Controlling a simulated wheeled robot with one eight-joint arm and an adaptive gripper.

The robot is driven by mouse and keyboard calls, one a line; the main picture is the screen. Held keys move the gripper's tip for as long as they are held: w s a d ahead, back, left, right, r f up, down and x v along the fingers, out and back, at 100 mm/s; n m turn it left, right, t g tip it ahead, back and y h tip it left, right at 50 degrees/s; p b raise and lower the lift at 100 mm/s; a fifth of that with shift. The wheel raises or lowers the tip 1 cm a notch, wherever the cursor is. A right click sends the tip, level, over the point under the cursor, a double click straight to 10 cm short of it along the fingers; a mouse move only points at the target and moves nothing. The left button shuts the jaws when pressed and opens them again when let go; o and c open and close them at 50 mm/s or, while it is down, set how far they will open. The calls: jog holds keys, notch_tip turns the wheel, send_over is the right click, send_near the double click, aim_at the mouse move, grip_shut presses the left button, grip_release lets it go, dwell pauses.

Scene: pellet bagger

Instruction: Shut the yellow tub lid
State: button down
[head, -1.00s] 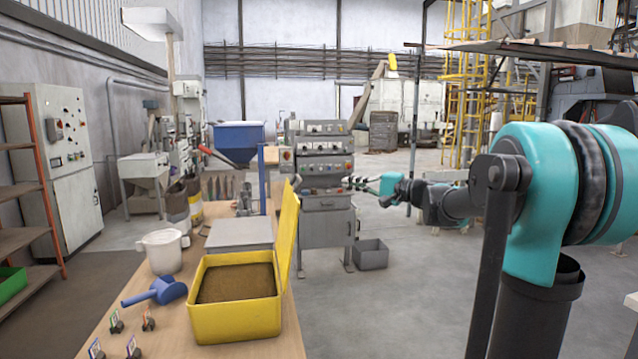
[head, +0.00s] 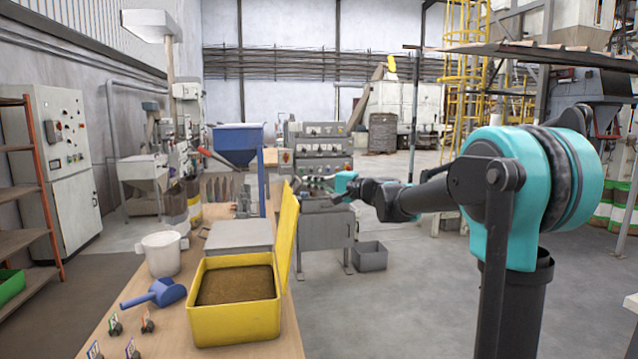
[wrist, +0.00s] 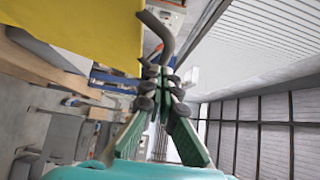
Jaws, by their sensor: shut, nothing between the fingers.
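The yellow tub (head: 235,325) stands on the wooden bench, filled with brown material. Its yellow lid (head: 287,235) stands open, nearly upright, along the tub's right side. A small grey hooked piece (head: 296,184) shows at the lid's top edge. My gripper (head: 308,189) is shut and empty, just right of the lid's top. In the wrist view the lid (wrist: 75,30) fills the upper left, and the closed fingertips (wrist: 164,78) are beside its edge. A curved grey bar (wrist: 160,35) shows just past the fingertips; I cannot tell whether they touch it.
A blue scoop (head: 158,292), a white bucket (head: 161,254) and several small tagged clips (head: 131,348) are on the bench (head: 130,318). A grey flat-topped box (head: 238,236) stands behind the tub. A grey bin (head: 369,257) is on the floor.

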jog(key=shift+a, duration=0.15)
jog(key=s+a+f+n+g+h, duration=0.1)
jog(key=s+a+f+n+h, duration=0.2)
jog(key=a, duration=1)
jog(key=s+a+n+h, duration=0.3)
jog(key=s+a+h, duration=0.15)
jog(key=a, duration=0.95)
jog(key=s+a+f+n+h, duration=0.1)
jog(key=a+f+h, duration=0.1)
jog(key=a+f, duration=0.2)
jog(key=s+a+f+n+t+h, duration=0.1)
jog(key=a+f, duration=0.4)
jog(key=f, duration=0.6)
jog(key=s+a+f+n+h, duration=0.2)
jog(key=a+f+h, duration=0.2)
jog(key=f, duration=0.4)
jog(key=shift+s+a+f+t+h, duration=0.2)
jog(key=shift+s+a+t+h, duration=0.05)
jog(key=shift+a+t+h, duration=0.1)
